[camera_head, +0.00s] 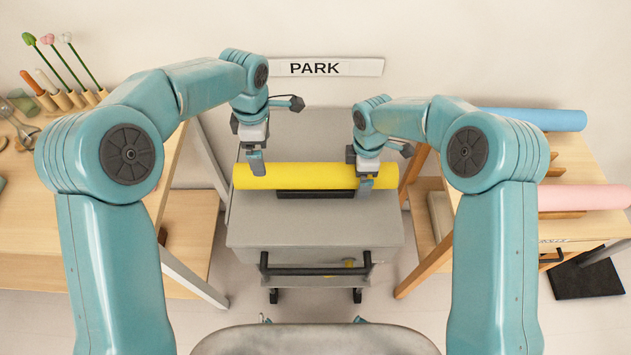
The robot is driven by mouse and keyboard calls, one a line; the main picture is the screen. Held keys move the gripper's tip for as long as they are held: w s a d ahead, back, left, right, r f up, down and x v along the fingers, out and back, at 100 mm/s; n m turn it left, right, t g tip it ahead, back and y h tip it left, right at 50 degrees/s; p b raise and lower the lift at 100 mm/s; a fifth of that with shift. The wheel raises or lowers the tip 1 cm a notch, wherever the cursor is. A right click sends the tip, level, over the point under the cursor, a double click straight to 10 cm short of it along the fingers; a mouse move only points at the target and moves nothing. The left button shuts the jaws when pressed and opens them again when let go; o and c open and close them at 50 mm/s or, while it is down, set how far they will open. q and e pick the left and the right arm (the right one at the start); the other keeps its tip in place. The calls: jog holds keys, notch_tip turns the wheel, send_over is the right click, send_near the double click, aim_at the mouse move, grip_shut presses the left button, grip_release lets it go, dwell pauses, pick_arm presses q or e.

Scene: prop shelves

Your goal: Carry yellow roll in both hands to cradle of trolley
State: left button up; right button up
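The yellow roll (310,176) lies level from left to right over the top of the grey trolley (315,230). A dark cradle piece (315,194) shows just under the roll's middle. My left gripper (257,163) is at the roll's left part, with a finger overlapping its near side. My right gripper (366,182) is at the roll's right part, with a fingertip in front of it. The far fingers are hidden, so I cannot tell whether either gripper is closed on the roll. Whether the roll rests fully in the cradle is also unclear.
A wooden table (40,235) with flowers and tools stands left. A wooden rack on the right holds a blue roll (535,119) and a pink roll (585,197). A PARK sign (315,68) is on the back wall. The trolley's dark handle (315,270) faces me.

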notch_tip(320, 180, up, 12)
jog(key=shift+w, duration=0.1)
dwell(0.4)
dwell(0.5)
